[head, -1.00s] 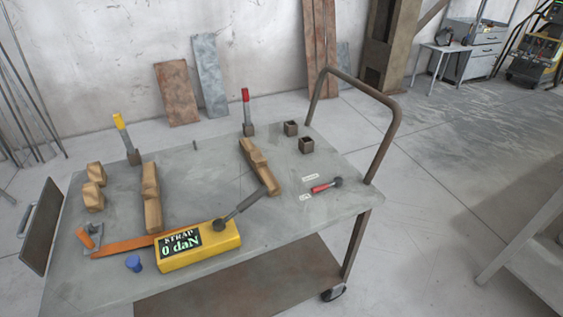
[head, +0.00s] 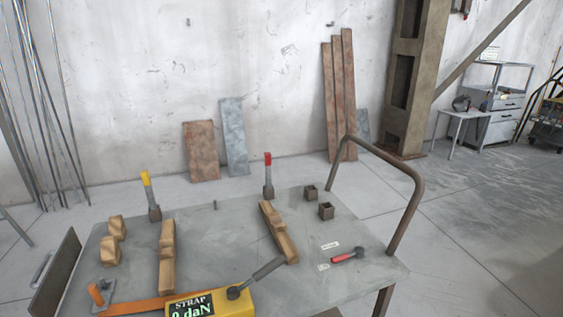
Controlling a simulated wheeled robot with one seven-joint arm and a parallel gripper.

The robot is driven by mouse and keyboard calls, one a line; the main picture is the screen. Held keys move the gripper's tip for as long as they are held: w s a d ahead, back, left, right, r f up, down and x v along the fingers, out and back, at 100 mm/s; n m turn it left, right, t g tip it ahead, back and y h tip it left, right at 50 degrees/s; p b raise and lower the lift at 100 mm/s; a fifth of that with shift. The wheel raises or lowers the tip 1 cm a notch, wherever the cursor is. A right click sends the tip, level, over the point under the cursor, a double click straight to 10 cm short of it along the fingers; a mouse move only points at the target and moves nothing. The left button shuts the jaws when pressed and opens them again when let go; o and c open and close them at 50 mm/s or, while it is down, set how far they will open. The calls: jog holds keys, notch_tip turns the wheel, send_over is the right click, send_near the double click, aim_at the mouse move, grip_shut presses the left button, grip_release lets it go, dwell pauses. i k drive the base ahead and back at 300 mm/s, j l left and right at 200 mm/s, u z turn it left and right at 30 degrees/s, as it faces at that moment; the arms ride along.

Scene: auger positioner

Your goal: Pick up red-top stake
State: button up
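The red-top stake (head: 268,176) stands upright at the back of the grey cart top, in a dark socket just behind a long wooden block. Its upper end is red and its shaft is grey. A similar yellow-top stake (head: 150,195) stands at the back left, tilted slightly. My gripper is not in view.
The cart top (head: 215,250) also holds wooden blocks (head: 279,232), two empty square sockets (head: 326,211), a red-handled tool (head: 347,256) and a yellow strap gauge (head: 215,302). A bent tube handle (head: 408,180) rises at the right end. Open floor lies to the right.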

aim_at(267, 160)
jog(key=i+j+u, duration=0.25)
jog(key=i, duration=0.45)
jog(key=i+j+u, duration=0.2)
jog(key=i, duration=0.5)
jog(key=i+j+u, duration=0.1)
jog(key=i+u, duration=0.15)
jog(key=i, duration=0.45)
